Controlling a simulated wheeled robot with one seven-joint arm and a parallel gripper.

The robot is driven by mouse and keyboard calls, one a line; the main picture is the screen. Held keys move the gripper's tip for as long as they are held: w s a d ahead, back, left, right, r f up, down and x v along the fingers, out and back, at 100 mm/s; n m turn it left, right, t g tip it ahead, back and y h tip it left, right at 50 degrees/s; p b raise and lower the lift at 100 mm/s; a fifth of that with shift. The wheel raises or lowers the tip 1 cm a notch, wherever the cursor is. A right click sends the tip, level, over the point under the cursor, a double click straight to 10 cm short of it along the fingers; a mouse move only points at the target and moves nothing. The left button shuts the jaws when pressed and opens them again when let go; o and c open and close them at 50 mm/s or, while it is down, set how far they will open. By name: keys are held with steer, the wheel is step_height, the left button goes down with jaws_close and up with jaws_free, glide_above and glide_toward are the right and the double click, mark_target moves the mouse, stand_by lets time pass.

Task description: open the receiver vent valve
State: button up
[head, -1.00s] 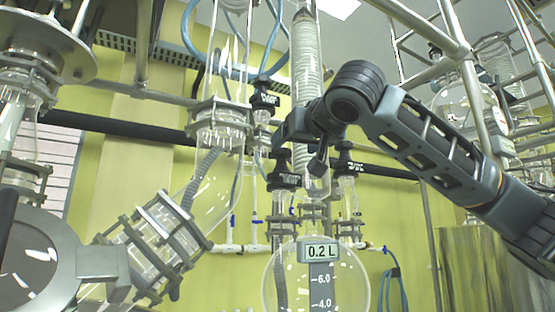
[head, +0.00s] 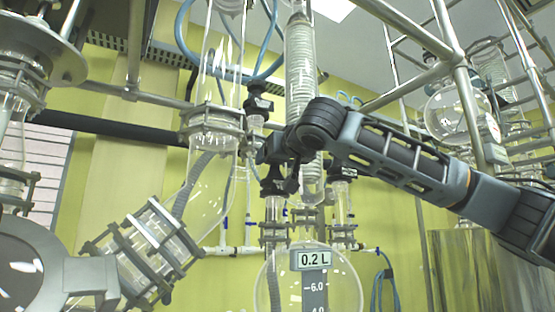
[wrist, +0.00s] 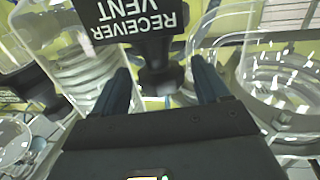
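The receiver vent valve shows in the wrist view as a black knob (wrist: 158,72) under a black label (wrist: 135,18) that reads "RECEIVER VENT" upside down. My gripper (wrist: 160,70) is open. Its two dark fingers stand left and right of the knob, with visible gaps; I cannot tell whether the knob's full depth is between them. In the head view my gripper (head: 278,168) is beside a black valve top (head: 272,186) above the round receiver flask (head: 345,280), and partly hides it. This appears to be the same valve.
A coiled glass condenser (head: 300,65) stands close behind my gripper. Another black valve (head: 342,173) is to the right, and one (head: 258,104) is higher up. Metal rails (head: 465,100) and glass vessels (head: 460,110) are at the right.

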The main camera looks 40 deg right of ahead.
steer(key=c, duration=0.9)
steer(key=shift+c, duration=0.2)
steer(key=shift+f+n+t+y, duration=0.1)
steer(key=shift+n+t+y, duration=0.2)
steer(key=shift+n+y, duration=0.3)
steer(key=shift+d+n+t+y+p, duration=0.15)
steer(key=shift+n+y+p, duration=0.25)
steer(key=shift+y, duration=0.35)
steer(key=shift+d+n+t+y+p, duration=0.15)
steer(key=shift+n+y+p, duration=0.25)
steer(key=shift+y, duration=0.35)
steer(key=n+y+p, duration=0.1)
steer(key=y+p, duration=0.1)
steer(key=y, duration=0.1)
steer(key=n+y+p, duration=0.1)
steer(key=shift+s+d+r+n, duration=0.1)
steer(key=shift+d+r+n, duration=0.1)
steer(key=shift+r+n, duration=0.1)
steer(key=shift+d+f+n+y+p, duration=0.15)
steer(key=shift+n+y+p, duration=0.8)
steer(key=shift+y, duration=0.75)
steer(key=shift+n+y, duration=0.3)
steer(key=shift+n, duration=0.05)
steer(key=o, duration=1)
